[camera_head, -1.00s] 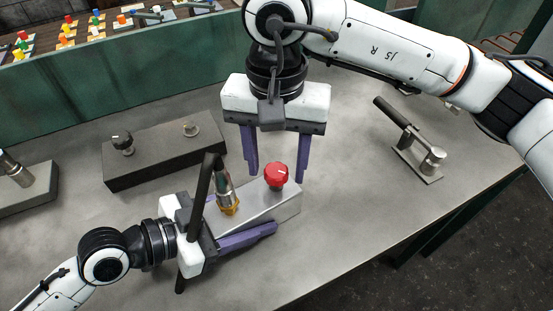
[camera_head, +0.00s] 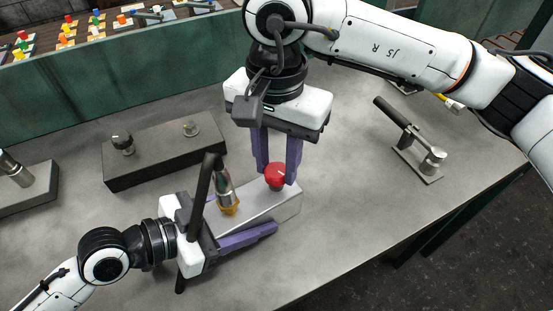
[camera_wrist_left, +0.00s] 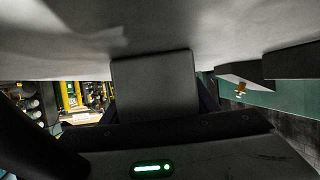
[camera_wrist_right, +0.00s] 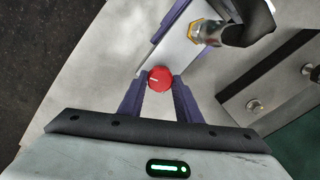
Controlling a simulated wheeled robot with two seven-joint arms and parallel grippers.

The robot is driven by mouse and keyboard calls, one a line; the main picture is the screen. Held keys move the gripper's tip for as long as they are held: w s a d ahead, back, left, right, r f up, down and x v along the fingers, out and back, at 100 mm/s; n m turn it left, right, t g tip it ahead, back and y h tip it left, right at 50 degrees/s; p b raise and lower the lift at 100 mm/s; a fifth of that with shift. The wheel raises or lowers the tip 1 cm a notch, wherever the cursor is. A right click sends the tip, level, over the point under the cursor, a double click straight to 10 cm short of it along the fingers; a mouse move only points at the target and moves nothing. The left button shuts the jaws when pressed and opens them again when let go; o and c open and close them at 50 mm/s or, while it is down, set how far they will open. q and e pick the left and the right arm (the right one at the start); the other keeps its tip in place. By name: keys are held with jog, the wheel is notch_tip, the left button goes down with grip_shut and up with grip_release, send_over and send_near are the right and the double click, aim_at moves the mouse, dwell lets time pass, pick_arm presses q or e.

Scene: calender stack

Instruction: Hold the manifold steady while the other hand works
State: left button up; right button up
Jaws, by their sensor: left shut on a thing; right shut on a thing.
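The manifold (camera_head: 284,207) is a light grey metal block on the grey table, with a red knob (camera_head: 275,176) and a silver fitting with a yellow base (camera_head: 226,192) on top. My left gripper (camera_head: 252,238) is shut on the manifold from the left, its purple fingers along the block's sides. My right gripper (camera_head: 277,178) points down from above and is shut on the red knob. The right wrist view shows the knob (camera_wrist_right: 160,79) between the purple fingertips. In the left wrist view a plain dark grey block face stands ahead, and the fingers are mostly hidden.
A dark block with a black knob and a small metal knob (camera_head: 165,153) lies behind to the left. Another grey block with a silver fitting (camera_head: 28,190) is at the far left. A black-handled toggle clamp (camera_head: 414,150) stands to the right. The front right table is clear.

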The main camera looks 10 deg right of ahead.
jog(key=m, duration=0.3)
jog(key=shift+m, duration=0.4)
jog(key=m, duration=0.3)
jog(key=shift+m, duration=0.3)
jog(key=m, duration=0.3)
jog(key=shift+m, duration=0.3)
jog(key=m, duration=0.3)
jog(key=shift+m, duration=0.3)
jog(key=m, duration=0.6)
jog(key=shift+r, duration=0.1)
jog(key=m, duration=0.6)
jog(key=o, duration=1.1)
jog(key=shift+s, duration=0.1)
